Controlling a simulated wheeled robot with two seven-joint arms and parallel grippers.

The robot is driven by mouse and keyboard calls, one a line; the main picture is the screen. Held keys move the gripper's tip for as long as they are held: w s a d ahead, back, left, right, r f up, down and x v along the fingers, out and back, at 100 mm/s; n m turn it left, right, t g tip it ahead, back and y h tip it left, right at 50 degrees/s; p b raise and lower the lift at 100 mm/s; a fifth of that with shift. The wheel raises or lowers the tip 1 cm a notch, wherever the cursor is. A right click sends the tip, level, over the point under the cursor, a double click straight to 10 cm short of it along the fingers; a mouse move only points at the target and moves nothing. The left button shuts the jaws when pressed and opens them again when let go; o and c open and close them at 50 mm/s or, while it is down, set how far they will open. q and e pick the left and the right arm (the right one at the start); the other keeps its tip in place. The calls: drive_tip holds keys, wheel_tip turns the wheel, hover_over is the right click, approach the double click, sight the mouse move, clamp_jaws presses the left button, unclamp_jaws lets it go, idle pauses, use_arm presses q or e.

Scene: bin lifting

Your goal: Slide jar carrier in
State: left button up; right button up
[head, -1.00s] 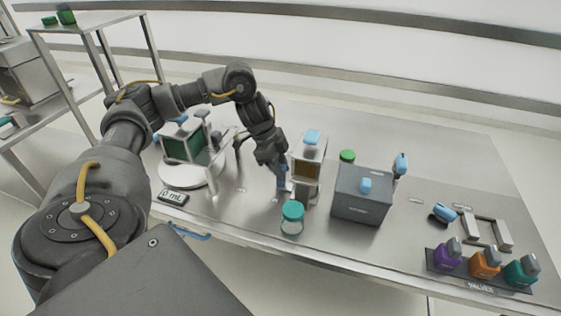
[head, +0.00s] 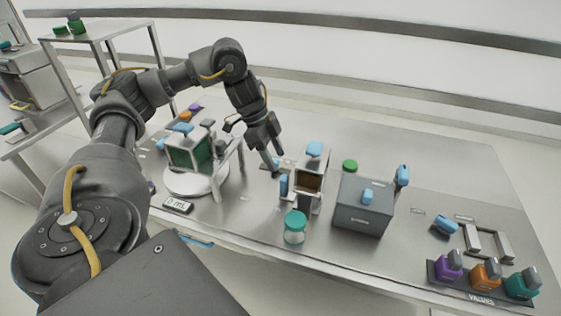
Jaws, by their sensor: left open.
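A clear jar with a teal lid (head: 295,227) stands on the table in front of a metal-framed station (head: 312,170). The station has a blue top and a brown window. A small blue handle (head: 284,185) shows at the station's left side; it may belong to the jar carrier, but I cannot make out the carrier's full shape. My left gripper (head: 272,166) is open and empty, pointing down just left of the station and behind the blue handle, apparently apart from it. My right gripper is out of view.
A grey box (head: 362,206) with a blue handle stands right of the station. A round white scale (head: 190,181) bears a framed green container (head: 188,152) at left. A valve row (head: 484,279) sits at front right.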

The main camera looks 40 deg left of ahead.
use_arm(q)
drive_tip(key=shift+v, duration=1.05)
